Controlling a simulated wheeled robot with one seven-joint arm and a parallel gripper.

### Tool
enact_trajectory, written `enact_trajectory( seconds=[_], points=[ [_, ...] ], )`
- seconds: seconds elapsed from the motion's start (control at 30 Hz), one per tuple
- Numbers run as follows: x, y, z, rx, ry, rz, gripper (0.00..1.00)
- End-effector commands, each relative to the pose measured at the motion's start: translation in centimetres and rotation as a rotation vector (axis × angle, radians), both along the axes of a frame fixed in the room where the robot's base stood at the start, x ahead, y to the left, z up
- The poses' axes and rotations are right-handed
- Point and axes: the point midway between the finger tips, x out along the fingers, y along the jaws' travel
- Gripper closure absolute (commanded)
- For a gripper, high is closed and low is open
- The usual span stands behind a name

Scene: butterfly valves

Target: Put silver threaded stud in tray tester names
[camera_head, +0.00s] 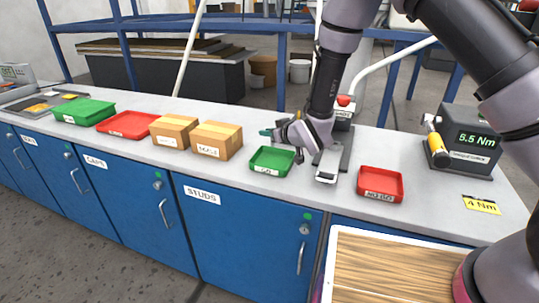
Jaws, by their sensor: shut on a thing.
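My gripper (299,155) is low over the bench, at the right edge of the green tray (272,163) marked GO. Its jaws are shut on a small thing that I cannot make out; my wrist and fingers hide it. A red tray (380,184), whose label seems to read NO GO, sits further right. The tester (466,140) is a dark box at the right end, with a yellow part on its left side. Its green display seems to read 8.5 Nm. No silver threaded stud shows clearly, and both trays look empty.
A grey stand with a pale plate (327,165) and a red knob (344,100) is just right of my gripper. Two cardboard boxes (217,140), a red tray (128,124) and a green tray (84,112) stand left. A yellow 4 Nm card (482,204) lies near the right front.

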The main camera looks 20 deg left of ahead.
Motion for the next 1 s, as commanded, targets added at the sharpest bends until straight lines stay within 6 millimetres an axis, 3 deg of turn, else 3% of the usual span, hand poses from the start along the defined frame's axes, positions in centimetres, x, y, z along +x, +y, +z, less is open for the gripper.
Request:
enact_trajectory(
  seconds=[0.5,1.0],
  points=[
    [0.0,0.0,-6.1,0.000,0.000,0.000,1.00],
    [0.1,0.0,-7.0,0.002,-0.001,0.000,1.00]
  ],
)
